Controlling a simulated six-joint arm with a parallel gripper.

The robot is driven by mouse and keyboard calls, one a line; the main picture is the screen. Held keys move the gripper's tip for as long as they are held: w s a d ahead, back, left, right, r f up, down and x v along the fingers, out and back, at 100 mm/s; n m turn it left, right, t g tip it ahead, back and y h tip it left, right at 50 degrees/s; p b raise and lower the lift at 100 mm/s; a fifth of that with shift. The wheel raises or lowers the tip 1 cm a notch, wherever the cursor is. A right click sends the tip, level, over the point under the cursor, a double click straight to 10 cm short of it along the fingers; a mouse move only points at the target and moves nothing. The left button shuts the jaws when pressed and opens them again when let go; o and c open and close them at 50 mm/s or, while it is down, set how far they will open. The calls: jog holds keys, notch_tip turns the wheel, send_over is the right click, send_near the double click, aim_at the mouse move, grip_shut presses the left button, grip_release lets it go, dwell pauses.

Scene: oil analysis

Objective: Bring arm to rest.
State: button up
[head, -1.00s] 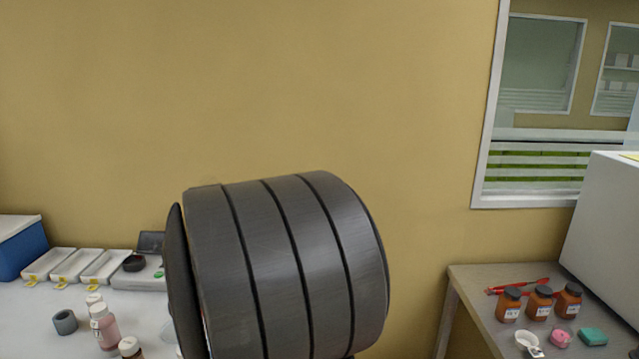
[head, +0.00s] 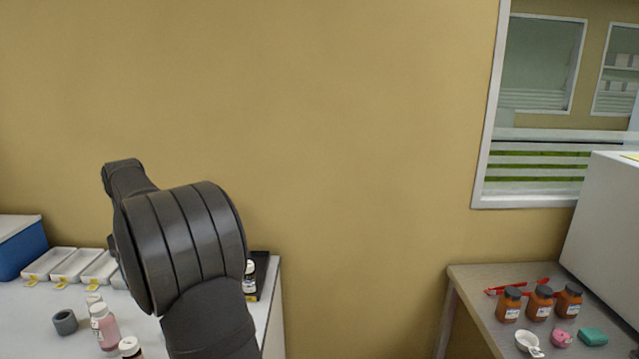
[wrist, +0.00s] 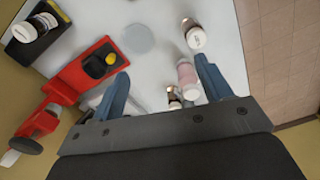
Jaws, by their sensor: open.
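My gripper (wrist: 161,82) shows in the wrist view, its two blue fingers spread apart with nothing held between them. It hangs above the white table (wrist: 157,15). A pink bottle (wrist: 187,76) shows beyond the right finger, apart from it as far as I can tell. In the head view my dark arm stands over the left table, and the gripper itself is not visible there.
Brown jars (head: 540,303) stand on the right table.

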jog(key=s+a+f, duration=0.2)
jog(key=a, duration=0.9)
jog(key=s+a+f, duration=0.2)
jog(key=a+f, duration=0.1)
jog(key=a, duration=0.9)
jog(key=shift+s+m, duration=0.2)
jog(key=shift+m, duration=0.2)
